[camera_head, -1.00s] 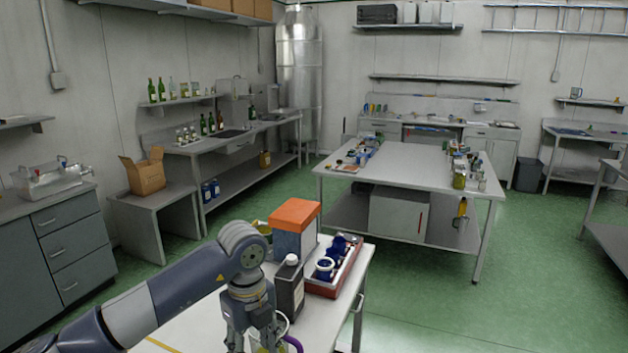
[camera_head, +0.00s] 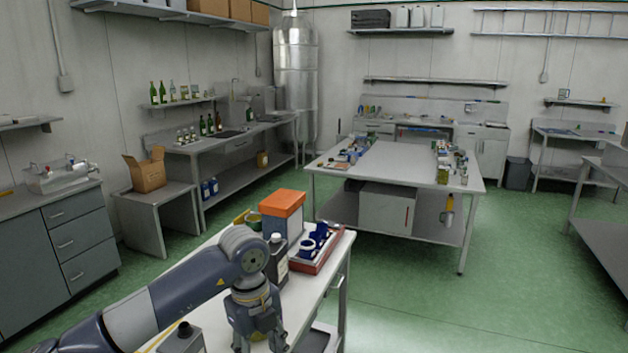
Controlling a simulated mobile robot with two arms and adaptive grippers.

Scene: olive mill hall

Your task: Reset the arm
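My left arm comes in from the lower left over the near white table (camera_head: 215,335). My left gripper (camera_head: 259,343) points down over this table at the bottom edge of the picture. The fingertips are close to the picture's lower edge. My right gripper is not in view.
Beyond my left gripper on the near table stand a dark bottle (camera_head: 277,262), an orange-lidded box (camera_head: 282,212) and a red tray (camera_head: 328,255) with blue items. A grey object with a black knob (camera_head: 182,340) is left of the gripper. Green floor (camera_head: 410,310) is clear to the right.

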